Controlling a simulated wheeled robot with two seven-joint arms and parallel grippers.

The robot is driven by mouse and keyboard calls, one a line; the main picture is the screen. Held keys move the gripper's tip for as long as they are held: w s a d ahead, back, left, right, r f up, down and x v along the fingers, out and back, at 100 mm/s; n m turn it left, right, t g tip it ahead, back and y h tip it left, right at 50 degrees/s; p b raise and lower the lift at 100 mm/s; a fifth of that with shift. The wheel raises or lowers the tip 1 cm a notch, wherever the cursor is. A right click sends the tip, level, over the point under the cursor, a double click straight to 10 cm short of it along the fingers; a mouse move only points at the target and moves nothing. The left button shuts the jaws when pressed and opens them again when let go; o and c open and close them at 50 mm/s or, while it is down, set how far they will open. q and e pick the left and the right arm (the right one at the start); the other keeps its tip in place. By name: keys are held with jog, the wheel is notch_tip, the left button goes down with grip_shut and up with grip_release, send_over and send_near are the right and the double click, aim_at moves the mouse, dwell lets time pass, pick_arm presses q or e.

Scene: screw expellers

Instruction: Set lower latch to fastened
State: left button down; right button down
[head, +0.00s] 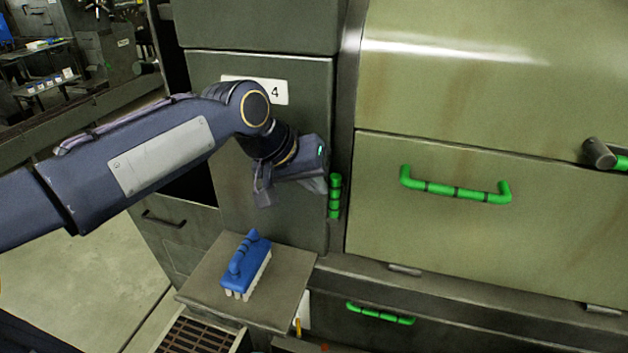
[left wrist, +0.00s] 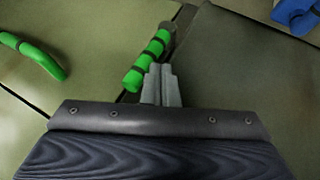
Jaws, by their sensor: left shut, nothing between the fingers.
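A short green latch handle (head: 334,196) with dark bands stands upright on the frame at the left edge of the wide press door. It also shows in the left wrist view (left wrist: 147,62), slanted, with a grey pivot at one end. I take it for the lower latch; no label on it shows. My left gripper (head: 318,184) is shut and empty, just left of the handle. In the left wrist view its fingertips (left wrist: 161,75) are close beside the handle's free end, not around it; whether they touch it I cannot tell. My right gripper is not in view.
A green door handle (head: 456,190) sits right of the latch, and a lower green handle (head: 380,313) is on a drawer. A blue brush (head: 246,266) stands on a small shelf (head: 205,291) below my left gripper. A grey knob (head: 600,154) is at far right.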

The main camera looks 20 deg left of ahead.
pick_arm(q)
jog(key=shift+d+r+y+p, duration=0.2)
jog(key=shift+d+y+p, duration=0.1)
jog(key=shift+p, duration=0.05)
jog(key=d+y+p, duration=0.2)
jog(key=p, duration=0.1)
jog(key=shift+s+r+m, duration=0.1)
jog(key=shift+r+m, duration=0.2)
jog(key=shift+m, duration=0.1)
jog(key=shift+d+f+m+y+p, duration=0.1)
jog(key=shift+d+f+m+y, duration=0.3)
jog(key=shift+d+y, duration=0.75)
jog(key=shift+d+f+m+y+p, duration=0.15)
jog(key=shift+d+f+y, duration=0.35)
jog(key=shift+d+y, duration=0.65)
jog(key=shift+d+f+m+y+p, duration=0.1)
jog(key=shift+d+f+m+y, duration=0.3)
jog(key=shift+d+y, duration=0.7)
jog(key=shift+s+f, duration=0.1)
